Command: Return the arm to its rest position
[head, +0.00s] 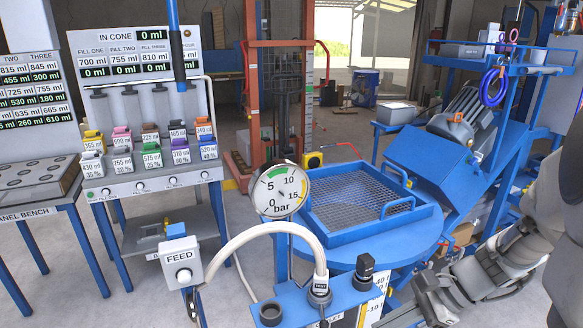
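My arm (475,278) shows at the lower right. Its grey links come in from the right edge and run down and left toward the bottom edge. The end of the arm is low in the picture, just right of the blue machine's front post. I cannot make out the fingertips or anything held between them.
A blue round table with a mesh tray (372,207) stands left of my arm. A pressure gauge (281,190) and a pale hose (262,232) are in front. A FEED button box (181,262) and a dispenser bench (150,185) stand left. Grey floor shows between them.

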